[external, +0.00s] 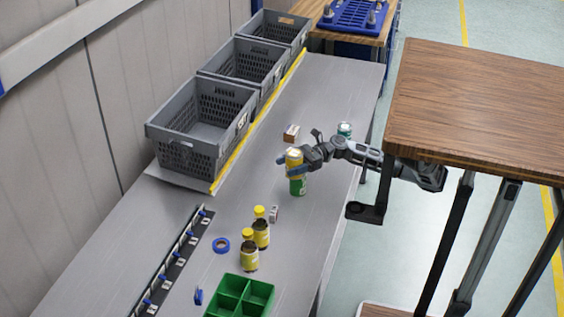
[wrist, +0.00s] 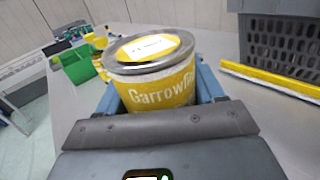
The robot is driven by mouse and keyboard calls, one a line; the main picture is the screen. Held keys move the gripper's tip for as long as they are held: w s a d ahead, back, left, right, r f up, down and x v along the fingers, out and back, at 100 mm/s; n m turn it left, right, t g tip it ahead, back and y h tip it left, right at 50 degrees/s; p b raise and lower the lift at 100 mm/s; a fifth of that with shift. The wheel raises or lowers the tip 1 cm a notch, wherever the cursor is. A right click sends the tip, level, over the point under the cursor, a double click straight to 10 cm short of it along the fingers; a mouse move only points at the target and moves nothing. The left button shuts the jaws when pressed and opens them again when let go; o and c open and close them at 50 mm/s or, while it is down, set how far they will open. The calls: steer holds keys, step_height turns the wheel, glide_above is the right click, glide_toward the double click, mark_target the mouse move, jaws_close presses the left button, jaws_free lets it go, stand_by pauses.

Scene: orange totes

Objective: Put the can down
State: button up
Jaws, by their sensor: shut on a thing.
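The yellow can (wrist: 155,92) has a grey metal rim and lettering starting "Garrow". It fills the middle of the wrist view, between the blue fingers of my gripper (external: 287,168). In the external view the yellow can (external: 293,156) stands roughly upright over the grey workbench (external: 330,110), with my gripper shut on it from the right. A green cylinder (external: 298,187) shows directly below it. I cannot tell whether the green part is a separate can or touches the yellow one. The can's underside is hidden in the wrist view.
Two yellow-capped jars (external: 250,257), blue tape (external: 221,245) and a green divided tray (external: 260,291) are nearer the front. Grey crates (external: 190,155) line the left behind a yellow strip (external: 230,158).

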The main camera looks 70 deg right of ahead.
steer(key=w+d+n+g+y, duration=0.2)
steer(key=w+n+g, duration=0.15)
steer(key=w, duration=0.75)
steer(key=shift+m, duration=0.35)
steer(key=w+a+f, duration=0.2)
steer(key=a, duration=0.1)
steer(key=w+a+f, duration=0.2)
steer(key=a, duration=0.1)
steer(key=w+a+f+p, duration=0.1)
steer(key=w+a+f, duration=0.1)
steer(key=a, duration=0.1)
steer(key=shift+f, duration=2.4)
steer(key=o, duration=1.3)
steer(key=shift+f, duration=0.1)
steer(key=shift+s+d, duration=0.1)
steer(key=shift+d, duration=0.3)
steer(key=shift+b+v, duration=0.7)
steer(key=shift+v, duration=2.7)
